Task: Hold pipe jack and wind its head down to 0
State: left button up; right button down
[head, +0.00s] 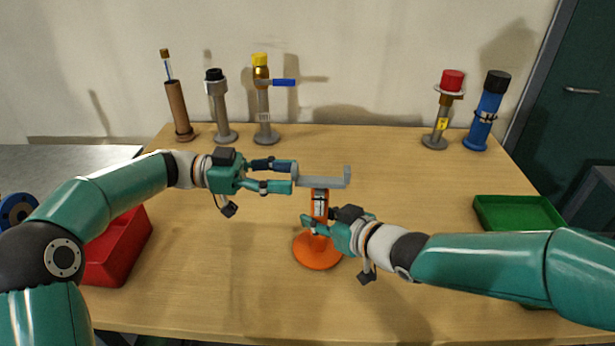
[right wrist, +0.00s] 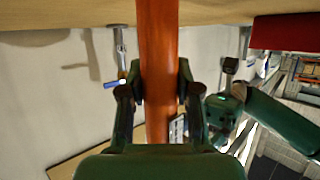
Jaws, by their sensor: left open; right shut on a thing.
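The pipe jack stands upright on the table, with an orange round base (head: 317,252), an orange post and a grey flat head (head: 325,180) with an upturned right end. My right gripper (head: 311,222) is shut on the orange post (right wrist: 158,60), which passes between its fingers in the right wrist view. My left gripper (head: 294,177) is open beside the left end of the head, its fingers pointing right. Whether its fingertips touch the head I cannot tell. The scale on the post is too small to read.
Along the back stand a brown tube holder (head: 178,110), a black-topped grey stand (head: 219,108), a yellow-topped stand (head: 263,105), a red-topped stand (head: 442,112) and a blue cylinder (head: 486,112). A red bin (head: 120,250) is left, a green tray (head: 518,213) right. Mid-table behind the jack is clear.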

pick_arm(q)
jog(key=a, duration=0.5)
jog(key=shift+w, duration=0.1)
pick_arm(e)
jog(key=shift+s+f, duration=0.2)
jog(key=shift+f, duration=0.4)
jog(key=c, duration=1.3)
grip_release()
jog(key=o, duration=0.6)
jog(key=shift+w, duration=0.2)
jog(key=shift+c, duration=0.2)
jog(key=shift+r, duration=0.2)
pick_arm(q)
jog(key=shift+w, duration=0.1)
pick_arm(e)
jog(key=shift+r, duration=0.1)
jog(key=shift+s+d+r, duration=0.1)
jog(key=shift+s+d, duration=0.05)
jog(key=v, duration=1.1)
jog(key=shift+s+d, duration=0.2)
